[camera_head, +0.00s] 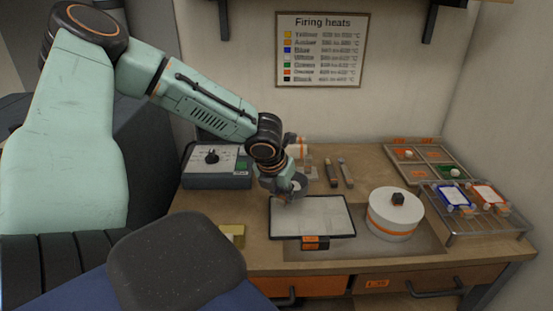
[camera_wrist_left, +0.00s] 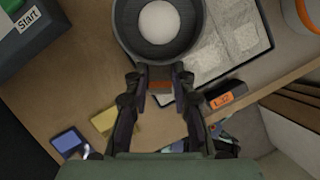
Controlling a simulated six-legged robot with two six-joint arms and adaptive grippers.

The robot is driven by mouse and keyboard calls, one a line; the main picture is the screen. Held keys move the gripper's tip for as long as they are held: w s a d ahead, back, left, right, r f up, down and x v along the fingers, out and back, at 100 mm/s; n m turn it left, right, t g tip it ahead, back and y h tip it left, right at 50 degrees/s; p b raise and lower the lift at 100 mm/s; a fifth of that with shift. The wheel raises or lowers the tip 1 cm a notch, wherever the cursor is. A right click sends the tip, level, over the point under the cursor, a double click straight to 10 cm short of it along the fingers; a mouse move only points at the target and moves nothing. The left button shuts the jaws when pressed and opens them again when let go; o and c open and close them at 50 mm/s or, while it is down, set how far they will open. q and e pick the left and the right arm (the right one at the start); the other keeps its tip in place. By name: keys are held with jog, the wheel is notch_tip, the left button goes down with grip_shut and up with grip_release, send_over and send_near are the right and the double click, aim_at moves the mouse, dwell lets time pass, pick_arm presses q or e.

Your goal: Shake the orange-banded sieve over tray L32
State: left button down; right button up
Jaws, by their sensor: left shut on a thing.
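My left gripper (camera_head: 289,192) is shut on the handle of a round dark grey sieve (camera_head: 299,184). In the left wrist view the fingers (camera_wrist_left: 160,82) meet at the handle, where an orange band (camera_wrist_left: 160,86) shows. The sieve's bowl (camera_wrist_left: 124,34) holds a round white mass. The sieve is over the back left part of a dark-rimmed tray (camera_head: 285,237) with pale panels inside; the height of the gap is hard to judge. The tray's orange label (camera_wrist_left: 221,100) shows in the left wrist view, its text only partly legible. My right gripper is in neither view.
A control box with a dial (camera_head: 215,166) stands at the back left. A white round kiln with an orange band (camera_head: 396,213) is right of the tray. A rack with framed pieces (camera_head: 485,224) and a compartmented tray (camera_head: 418,140) are further right. A yellow block (camera_wrist_left: 118,120) lies front left.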

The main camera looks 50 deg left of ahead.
pick_arm(q)
jog(key=w+d+p, duration=0.1)
jog(key=w+d, duration=0.7)
jog(key=w, duration=0.2)
jog(key=shift+d, duration=0.35)
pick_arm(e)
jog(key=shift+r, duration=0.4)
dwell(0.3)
pick_arm(q)
jog(key=shift+r+p, duration=0.1)
jog(key=shift+p, duration=0.2)
notch_tip(320, 180, up, 5)
jog(key=p, duration=0.5)
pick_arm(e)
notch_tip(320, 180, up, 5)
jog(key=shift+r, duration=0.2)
